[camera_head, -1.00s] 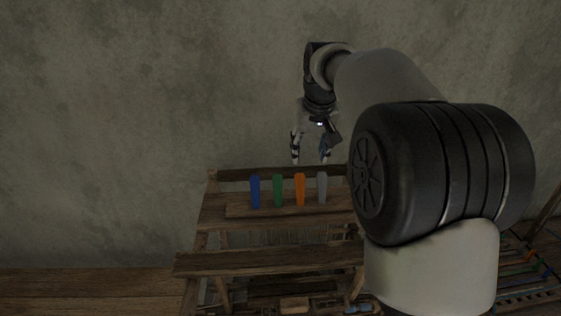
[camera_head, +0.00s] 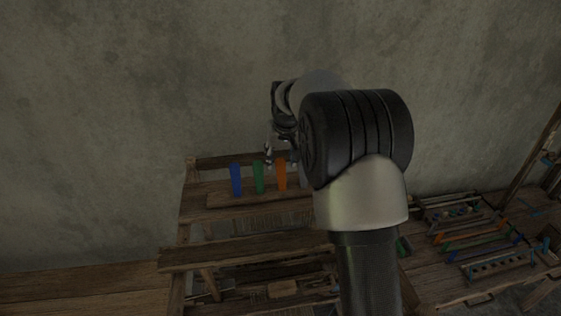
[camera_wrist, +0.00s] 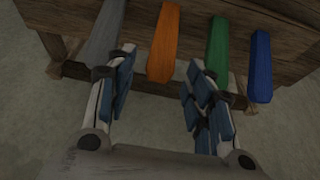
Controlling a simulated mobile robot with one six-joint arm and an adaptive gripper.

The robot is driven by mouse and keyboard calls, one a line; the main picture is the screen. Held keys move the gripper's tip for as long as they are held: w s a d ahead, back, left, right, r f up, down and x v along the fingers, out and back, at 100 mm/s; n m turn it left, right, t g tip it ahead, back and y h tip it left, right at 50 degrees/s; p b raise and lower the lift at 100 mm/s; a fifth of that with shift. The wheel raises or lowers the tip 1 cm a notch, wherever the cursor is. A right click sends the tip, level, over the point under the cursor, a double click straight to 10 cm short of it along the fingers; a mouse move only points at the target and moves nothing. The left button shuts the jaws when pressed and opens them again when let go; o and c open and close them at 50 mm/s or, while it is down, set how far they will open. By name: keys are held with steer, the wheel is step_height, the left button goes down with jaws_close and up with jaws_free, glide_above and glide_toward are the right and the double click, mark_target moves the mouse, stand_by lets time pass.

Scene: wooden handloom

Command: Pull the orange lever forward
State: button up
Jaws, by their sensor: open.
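The orange lever (camera_head: 281,175) stands upright on the loom's top board, between the green lever (camera_head: 258,177) and my arm. In the wrist view the orange lever (camera_wrist: 164,42) lies ahead of the gap between my open fingers (camera_wrist: 158,82), with its tip close to that gap. My gripper (camera_head: 277,158) is at the far side of the lever row, partly hidden behind my own arm in the head view. The jaws are open and hold nothing. The grey lever (camera_wrist: 104,32) is close to the left finger in the wrist view.
The blue lever (camera_head: 235,179) is at the left end of the row; it and the green lever (camera_wrist: 216,48) are right of the orange one in the wrist view. The wooden loom (camera_head: 243,245) extends below. A bench with coloured pieces (camera_head: 470,238) stands at right.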

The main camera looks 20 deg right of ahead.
mark_target(280, 162)
steer(key=shift+x, duration=1.6)
jaws_close()
